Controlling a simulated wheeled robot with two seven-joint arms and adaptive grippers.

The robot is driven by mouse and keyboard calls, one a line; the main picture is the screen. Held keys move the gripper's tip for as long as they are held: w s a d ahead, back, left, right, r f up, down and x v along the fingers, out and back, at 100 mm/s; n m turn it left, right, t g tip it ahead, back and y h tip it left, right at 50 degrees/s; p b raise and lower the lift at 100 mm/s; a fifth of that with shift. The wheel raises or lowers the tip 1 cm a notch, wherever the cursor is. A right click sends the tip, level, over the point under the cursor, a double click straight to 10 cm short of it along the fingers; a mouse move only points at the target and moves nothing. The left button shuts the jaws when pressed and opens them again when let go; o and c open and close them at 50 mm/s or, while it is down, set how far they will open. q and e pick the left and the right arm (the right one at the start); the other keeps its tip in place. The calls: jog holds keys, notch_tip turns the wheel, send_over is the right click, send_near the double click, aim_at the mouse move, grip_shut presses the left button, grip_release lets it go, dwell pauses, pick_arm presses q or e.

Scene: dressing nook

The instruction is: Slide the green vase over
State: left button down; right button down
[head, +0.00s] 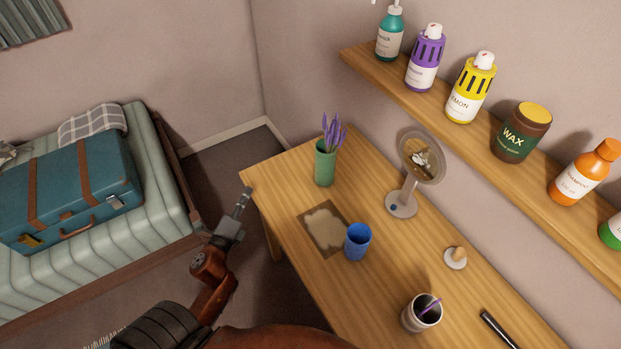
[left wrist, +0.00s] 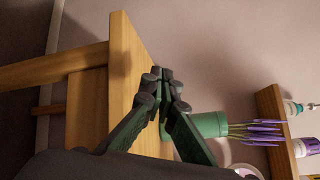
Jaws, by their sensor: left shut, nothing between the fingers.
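The green vase (head: 325,167) stands upright near the far left corner of the wooden table (head: 268,178), with purple flowers (head: 332,133) in it. My left gripper (head: 246,193) is shut and empty, to the left of the vase and beside the table's left edge, apart from the vase. In the left wrist view my left gripper (left wrist: 165,76) is shut, and the vase (left wrist: 209,124) shows sideways behind the fingers, partly hidden by them. My right gripper is not in view.
A brown patterned mat (head: 323,231) lies in front of the vase, with a blue cup (head: 357,241) at its right edge. A round mirror (head: 402,203) stands to the right. A wall shelf (head: 445,110) with bottles hangs above the table. A bed with a suitcase (head: 70,190) is at left.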

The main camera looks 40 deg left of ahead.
aim_at(317, 175)
pick_arm(q)
jog(key=d+r+m+h, duration=0.1)
jog(key=m, duration=0.2)
jog(key=w+d+r+m+t+h, duration=0.1)
jog(key=m, duration=0.2)
jog(key=w+d+r+m+t+h, duration=0.1)
jog(key=m, duration=0.1)
jog(key=shift+w+d+m+h, duration=0.2)
jog(key=shift+d+m+h, duration=0.1)
jog(key=shift+m+h, duration=0.1)
jog(key=d+m+h, duration=0.2)
jog(key=m, duration=0.1)
jog(key=d+f+m+h, duration=0.1)
jog(key=m+h, duration=0.1)
jog(key=m, duration=0.2)
jog(key=d+f+m+h, duration=0.1)
jog(key=d+m+h, duration=0.1)
jog(key=m, duration=0.1)
jog(key=shift+w+d+m+g, duration=0.2)
jog(key=shift+d+m+g, duration=0.1)
jog(key=shift+d+g, duration=0.1)
jog(key=shift+w+d+m, duration=0.1)
jog(key=shift+d+m, duration=0.05)
jog(key=shift+m, duration=0.15)
jog(key=x, duration=1.3)
jog(key=shift+w+d, duration=0.25)
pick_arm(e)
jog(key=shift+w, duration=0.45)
